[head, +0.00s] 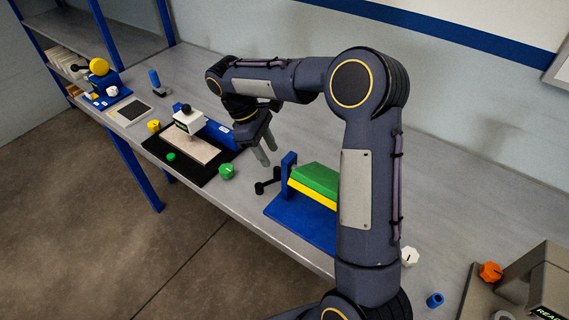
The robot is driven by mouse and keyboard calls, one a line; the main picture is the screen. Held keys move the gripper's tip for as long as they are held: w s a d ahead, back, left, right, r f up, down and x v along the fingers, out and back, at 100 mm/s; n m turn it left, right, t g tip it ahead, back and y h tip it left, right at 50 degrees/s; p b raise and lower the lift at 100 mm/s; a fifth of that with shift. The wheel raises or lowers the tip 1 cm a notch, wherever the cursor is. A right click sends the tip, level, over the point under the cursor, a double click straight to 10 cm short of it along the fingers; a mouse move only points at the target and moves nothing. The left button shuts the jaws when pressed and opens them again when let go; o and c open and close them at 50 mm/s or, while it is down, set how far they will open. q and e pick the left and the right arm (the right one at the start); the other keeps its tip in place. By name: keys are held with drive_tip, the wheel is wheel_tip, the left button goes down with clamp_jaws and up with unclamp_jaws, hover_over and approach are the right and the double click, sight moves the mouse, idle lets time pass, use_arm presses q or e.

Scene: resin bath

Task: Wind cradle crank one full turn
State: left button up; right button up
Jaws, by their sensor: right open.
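The cradle has a blue base (290,226) and a blue upright (288,166), and carries a green and yellow block (316,181). Its black crank (268,182) sticks out on the left side, with a knob at its end. My right gripper (268,157) is open and empty, pointing down just above and behind the crank. It appears apart from the crank. My right arm hides the right part of the cradle. My left gripper is not in view.
A white knob (409,256), blue cylinder (435,300) and orange knob (490,271) sit at right. The bench behind the gripper is clear.

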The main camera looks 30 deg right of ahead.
sight(277, 168)
drive_tip(key=x, duration=0.7)
drive_tip(key=shift+s+f, duration=0.1)
drive_tip(key=shift+c, duration=0.2)
clamp_jaws()
drive_tip(key=m, duration=0.1)
drive_tip(key=s+m+y, duration=0.1)
drive_tip(key=m, duration=0.1)
drive_tip(key=s+m, duration=0.1)
drive_tip(key=shift+a+g, duration=0.3)
drive_tip(key=shift+g, duration=0.1)
